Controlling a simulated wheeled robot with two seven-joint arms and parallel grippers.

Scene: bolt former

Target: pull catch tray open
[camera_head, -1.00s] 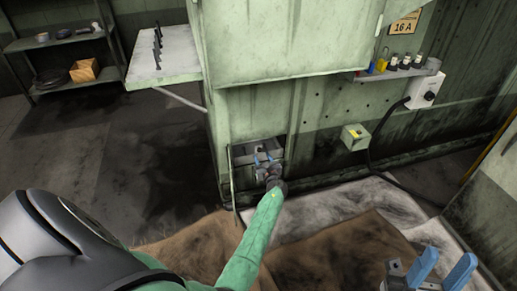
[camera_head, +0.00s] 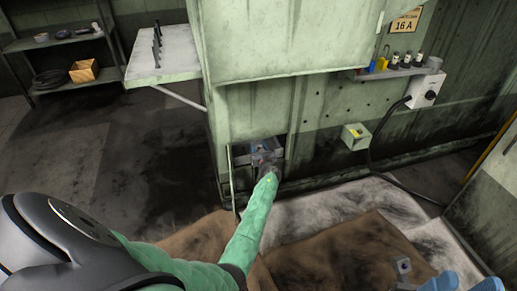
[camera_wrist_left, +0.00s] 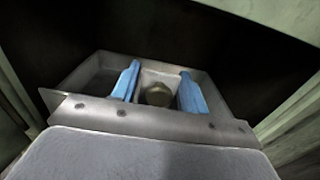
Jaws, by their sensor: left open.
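The catch tray (camera_head: 241,158) is a grey metal box low in the opening of the green machine. In the left wrist view the tray (camera_wrist_left: 92,108) shows its riveted front wall, with a dull brass-coloured round piece (camera_wrist_left: 159,94) behind that wall. My left gripper (camera_head: 262,153) is at the tray in the head view. In the left wrist view its two blue fingers (camera_wrist_left: 158,88) are open, one on each side of the round piece; I cannot tell if they touch it. My right gripper (camera_head: 462,284) is at the bottom right, partly cut off by the frame edge, away from the tray.
A small green box with a yellow button (camera_head: 355,136) is on the wall to the right, with a black cable (camera_head: 372,150) beside it. A white shelf (camera_head: 163,55) juts out at upper left. Brown cardboard (camera_head: 345,246) covers the floor in front.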

